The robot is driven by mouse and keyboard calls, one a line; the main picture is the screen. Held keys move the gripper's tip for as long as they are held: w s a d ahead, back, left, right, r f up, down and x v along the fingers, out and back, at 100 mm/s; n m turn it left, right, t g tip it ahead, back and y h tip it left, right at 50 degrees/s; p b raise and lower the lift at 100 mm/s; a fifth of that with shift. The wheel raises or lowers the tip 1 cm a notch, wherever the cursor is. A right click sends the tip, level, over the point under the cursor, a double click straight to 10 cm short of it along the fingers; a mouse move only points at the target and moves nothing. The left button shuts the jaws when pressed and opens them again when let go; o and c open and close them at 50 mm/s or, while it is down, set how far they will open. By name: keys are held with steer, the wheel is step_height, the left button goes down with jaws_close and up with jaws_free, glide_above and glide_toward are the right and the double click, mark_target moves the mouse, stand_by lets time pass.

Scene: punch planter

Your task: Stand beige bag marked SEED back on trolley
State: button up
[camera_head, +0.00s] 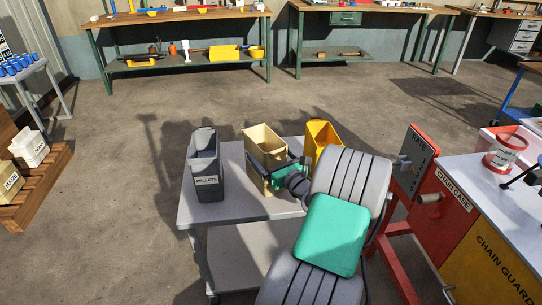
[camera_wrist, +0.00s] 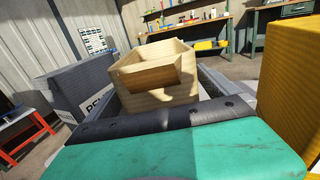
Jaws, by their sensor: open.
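The beige container (camera_head: 264,142), an open-topped bin in shape, stands on the grey trolley (camera_head: 232,214) and looks upright. It also shows in the wrist view (camera_wrist: 160,86), just ahead of my gripper. Its marking is hidden. My gripper (camera_head: 274,172) is open at the near side of the beige container, with its dark fingers reaching along the container's sides. I cannot tell whether the fingers touch it.
A dark grey PELLETS bin (camera_head: 206,168) stands left of the beige container and a yellow bin (camera_head: 321,136) stands right, both close. A red stand with a crank (camera_head: 428,199) and a CHAIN GUARD cabinet (camera_head: 490,245) are at the right.

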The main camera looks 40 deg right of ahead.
steer(key=b+v, duration=0.1)
steer(key=v, duration=0.8)
steer(key=shift+s+b, duration=0.4)
steer(key=shift+b+v, duration=1.1)
steer(key=shift+b, duration=0.6)
steer(key=shift+a+r, duration=0.1)
steer(key=shift+r, duration=0.05)
